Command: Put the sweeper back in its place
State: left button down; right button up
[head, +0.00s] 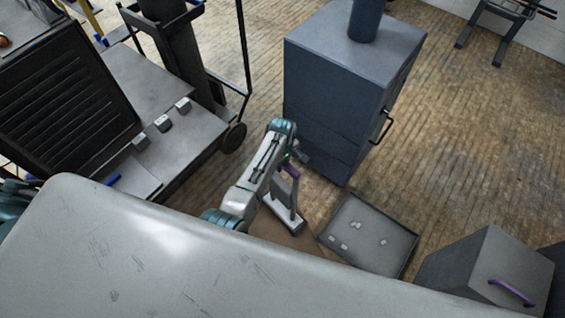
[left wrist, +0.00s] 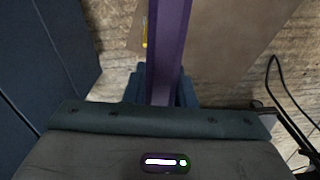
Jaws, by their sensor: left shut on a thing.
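The sweeper has a purple handle (head: 291,170) and a pale, narrow foot (head: 287,217). It stands roughly upright in the middle of the head view, beside the dark cabinet. My left gripper (head: 297,155) is shut on the purple handle, near its upper end. In the left wrist view the handle (left wrist: 168,45) runs away from between the jaws. The foot is close above or on a brown board (head: 275,232) on the floor; I cannot tell if it touches. My right gripper is not in view.
A dark blue cabinet (head: 335,95) stands just behind my left gripper. A shallow dark tray (head: 370,238) with several small pale pieces lies right of the sweeper. A grey box (head: 485,265) with a purple handle stands at lower right. A wheeled rack is at left.

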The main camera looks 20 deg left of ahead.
pick_arm(q)
jog(key=shift+w+f, duration=0.15)
jog(key=shift+f, duration=0.05)
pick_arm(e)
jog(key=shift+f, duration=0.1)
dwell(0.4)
pick_arm(q)
jog(key=c, duration=1.1)
grip_release()
jog(key=shift+s+f, duration=0.15)
jog(key=shift+s, duration=0.1)
notch_tip(320, 180, up, 11)
jog(key=shift+w+r+p, duration=0.1)
jog(key=shift+w+p, duration=0.05)
jog(key=shift+p, duration=0.25)
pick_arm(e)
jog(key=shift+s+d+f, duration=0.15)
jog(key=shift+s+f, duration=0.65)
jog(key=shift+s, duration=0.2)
